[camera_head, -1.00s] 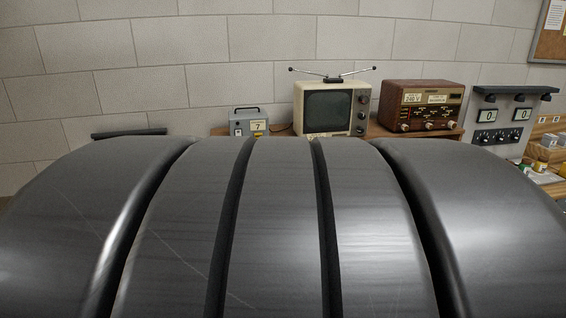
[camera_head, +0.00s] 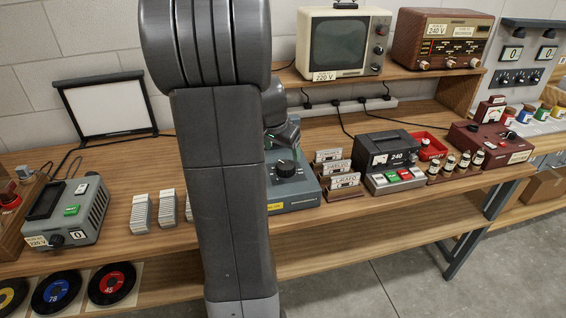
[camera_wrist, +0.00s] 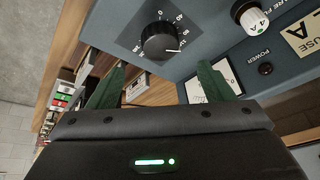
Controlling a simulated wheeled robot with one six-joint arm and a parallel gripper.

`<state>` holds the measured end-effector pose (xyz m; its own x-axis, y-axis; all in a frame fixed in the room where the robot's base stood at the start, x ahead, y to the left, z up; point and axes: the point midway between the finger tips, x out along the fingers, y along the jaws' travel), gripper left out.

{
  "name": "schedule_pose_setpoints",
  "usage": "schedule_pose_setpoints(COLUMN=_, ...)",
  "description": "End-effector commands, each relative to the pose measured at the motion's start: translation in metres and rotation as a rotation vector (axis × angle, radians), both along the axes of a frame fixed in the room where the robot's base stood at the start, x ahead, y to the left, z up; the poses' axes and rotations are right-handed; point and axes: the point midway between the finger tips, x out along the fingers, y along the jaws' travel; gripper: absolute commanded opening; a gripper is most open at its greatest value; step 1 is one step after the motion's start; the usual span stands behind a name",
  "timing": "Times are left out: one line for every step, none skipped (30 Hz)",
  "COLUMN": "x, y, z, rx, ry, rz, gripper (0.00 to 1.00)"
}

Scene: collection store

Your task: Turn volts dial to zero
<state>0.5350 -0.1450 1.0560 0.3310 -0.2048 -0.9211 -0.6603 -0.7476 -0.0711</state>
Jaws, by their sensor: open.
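The dial is a black round knob (camera_wrist: 160,42) with a numbered scale on a blue-grey panel in the wrist view. A white mark on the knob points to the right in the picture, away from the scale's 0. In the head view the knob (camera_head: 286,168) sits on the blue-grey device (camera_head: 293,204), partly hidden behind my arm. My gripper (camera_wrist: 160,82) is open and empty. Its two green fingers are below the knob in the wrist view, apart from it, one to each side. In the head view my arm hides most of the gripper.
White card stacks (camera_head: 141,212) and a grey box (camera_head: 72,212) stand left.

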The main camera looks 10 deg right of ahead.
Motion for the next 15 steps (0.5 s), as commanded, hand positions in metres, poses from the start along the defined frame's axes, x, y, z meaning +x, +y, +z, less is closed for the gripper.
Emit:
schedule_pose_setpoints(x=0.002, y=-0.002, z=-0.01, rx=0.001, ry=0.006, rz=-0.001, gripper=0.74)
schedule_pose_setpoints(x=0.004, y=-0.003, z=-0.015, rx=0.001, ry=0.007, rz=-0.001, gripper=0.74)
schedule_pose_setpoints(x=0.007, y=-0.005, z=-0.022, rx=0.001, ry=0.006, rz=-0.001, gripper=0.74)
schedule_pose_setpoints(x=0.008, y=-0.006, z=-0.027, rx=0.001, ry=0.006, rz=-0.001, gripper=0.74)
schedule_pose_setpoints(x=0.01, y=-0.007, z=-0.033, rx=0.002, ry=0.007, rz=0.0, gripper=0.74)
schedule_pose_setpoints(x=0.012, y=-0.008, z=-0.039, rx=0.001, ry=0.006, rz=0.0, gripper=0.74)
schedule_pose_setpoints(x=0.014, y=-0.009, z=-0.043, rx=0.001, ry=0.006, rz=0.0, gripper=0.74)
schedule_pose_setpoints(x=0.016, y=-0.01, z=-0.048, rx=0.001, ry=0.004, rz=0.0, gripper=0.74)
schedule_pose_setpoints(x=0.018, y=-0.012, z=-0.053, rx=0.001, ry=0.006, rz=0.0, gripper=0.74)
schedule_pose_setpoints(x=0.019, y=-0.012, z=-0.058, rx=0.001, ry=0.004, rz=0.0, gripper=0.74)
schedule_pose_setpoints(x=0.02, y=-0.013, z=-0.061, rx=0.001, ry=0.004, rz=0.0, gripper=0.74)
schedule_pose_setpoints(x=0.022, y=-0.014, z=-0.065, rx=0.001, ry=0.004, rz=0.0, gripper=0.74)
schedule_pose_setpoints(x=0.024, y=-0.015, z=-0.068, rx=0.001, ry=0.003, rz=0.001, gripper=0.74)
schedule_pose_setpoints(x=0.024, y=-0.016, z=-0.071, rx=0.001, ry=0.003, rz=0.001, gripper=0.74)
schedule_pose_setpoints(x=0.025, y=-0.016, z=-0.074, rx=0.001, ry=0.004, rz=-0.001, gripper=0.74)
